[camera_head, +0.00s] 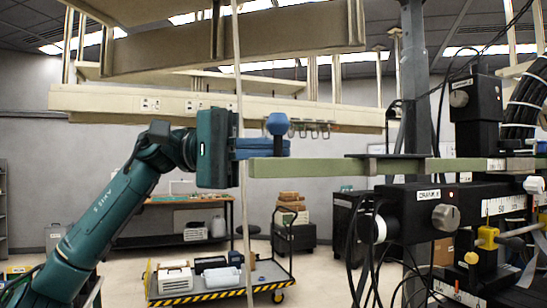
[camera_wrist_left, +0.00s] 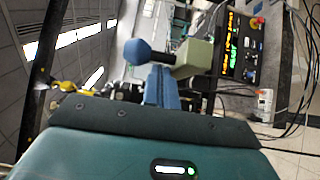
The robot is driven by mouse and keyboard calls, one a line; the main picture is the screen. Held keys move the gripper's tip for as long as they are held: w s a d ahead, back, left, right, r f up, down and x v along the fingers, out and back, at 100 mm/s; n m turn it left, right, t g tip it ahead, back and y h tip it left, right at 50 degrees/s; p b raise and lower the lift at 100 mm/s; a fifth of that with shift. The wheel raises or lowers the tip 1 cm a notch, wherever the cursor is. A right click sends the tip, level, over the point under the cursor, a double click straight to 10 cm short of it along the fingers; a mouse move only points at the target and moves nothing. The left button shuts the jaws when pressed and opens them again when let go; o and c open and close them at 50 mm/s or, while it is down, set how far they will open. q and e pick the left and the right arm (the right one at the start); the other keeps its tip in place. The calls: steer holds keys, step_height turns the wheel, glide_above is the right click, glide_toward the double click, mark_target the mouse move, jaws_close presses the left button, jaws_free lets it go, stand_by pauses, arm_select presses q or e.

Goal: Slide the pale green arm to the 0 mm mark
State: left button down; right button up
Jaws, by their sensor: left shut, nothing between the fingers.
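The pale green arm (camera_head: 340,167) is a long horizontal bar in the head view, running right into the dark carriage hardware. A blue knob (camera_head: 278,125) stands on its left end. My left gripper (camera_head: 288,148) has its blue fingers shut and empty, level with the knob's stem just above the bar's top edge. In the left wrist view the shut fingers (camera_wrist_left: 160,88) point at the stem between the blue knob (camera_wrist_left: 137,52) and the pale green arm's end (camera_wrist_left: 195,57). I cannot tell whether they touch. A white scale (camera_head: 503,206) shows a 50 mark; its 0 mark is not readable.
A black control box with a dial (camera_head: 445,217) and hanging cables (camera_head: 370,260) lie below the arm. A second scale (camera_head: 455,292) is lower down. A thin pale upright post (camera_head: 240,80) passes by my gripper. A yellow-black edged cart (camera_head: 220,292) stands on the floor behind.

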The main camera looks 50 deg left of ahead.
steer(key=shift+s+f, duration=0.1)
steer(key=shift+s, duration=0.2)
